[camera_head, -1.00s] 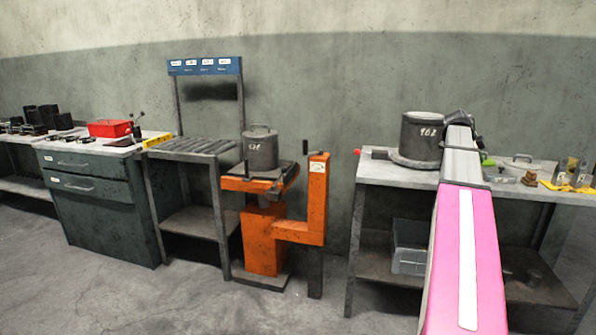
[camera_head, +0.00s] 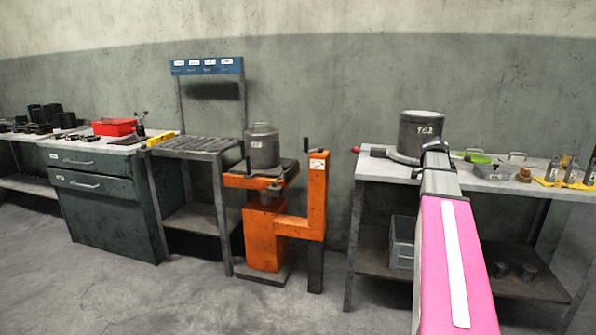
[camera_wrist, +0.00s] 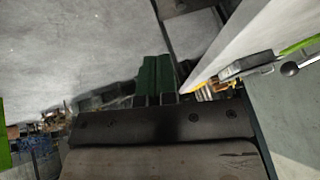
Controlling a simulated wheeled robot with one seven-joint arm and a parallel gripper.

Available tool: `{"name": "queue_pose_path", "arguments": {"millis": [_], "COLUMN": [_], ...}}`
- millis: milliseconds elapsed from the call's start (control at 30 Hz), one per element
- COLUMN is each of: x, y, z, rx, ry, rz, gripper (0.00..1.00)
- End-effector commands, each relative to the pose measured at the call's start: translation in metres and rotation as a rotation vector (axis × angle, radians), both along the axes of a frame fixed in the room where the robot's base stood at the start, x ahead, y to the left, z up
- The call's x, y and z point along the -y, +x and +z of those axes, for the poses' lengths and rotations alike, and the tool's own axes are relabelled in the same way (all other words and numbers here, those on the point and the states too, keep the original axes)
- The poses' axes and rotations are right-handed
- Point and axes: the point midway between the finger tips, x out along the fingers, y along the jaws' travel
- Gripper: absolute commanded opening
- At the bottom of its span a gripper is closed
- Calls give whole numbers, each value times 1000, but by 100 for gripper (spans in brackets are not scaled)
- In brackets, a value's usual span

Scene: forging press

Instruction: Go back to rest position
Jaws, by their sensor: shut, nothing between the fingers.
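My arm reaches up from the bottom right of the head view toward the right-hand workbench (camera_head: 390,170). My gripper (camera_head: 434,149), at the arm's far end, is shut and empty, small and dark. In the picture it overlaps the lower right side of a big grey pot marked 962 (camera_head: 410,132). I cannot tell how wide the gap between them is. The fingertips do not show clearly in the wrist view, which holds a tilted picture of floor, a dark bar with holes and a pale tabletop edge.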

Motion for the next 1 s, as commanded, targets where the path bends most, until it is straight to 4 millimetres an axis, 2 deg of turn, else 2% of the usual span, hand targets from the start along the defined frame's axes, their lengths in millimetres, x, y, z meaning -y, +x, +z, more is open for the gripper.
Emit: {"name": "queue_pose_path", "arguments": {"millis": [33, 167, 367, 600, 800, 1000], "x": [-18, -67, -151, -245, -313, -357], "y": [-4, -12, -37, -87, -140, -182], "z": [-18, -67, -146, -226, -279, -310], "rx": [-30, -126, -277, -421, -511, -557], "ry": [15, 58, 130, 204, 255, 284], "rz": [59, 257, 615, 1045, 1396, 1648], "gripper": [0, 0, 0, 0, 0, 0]}}
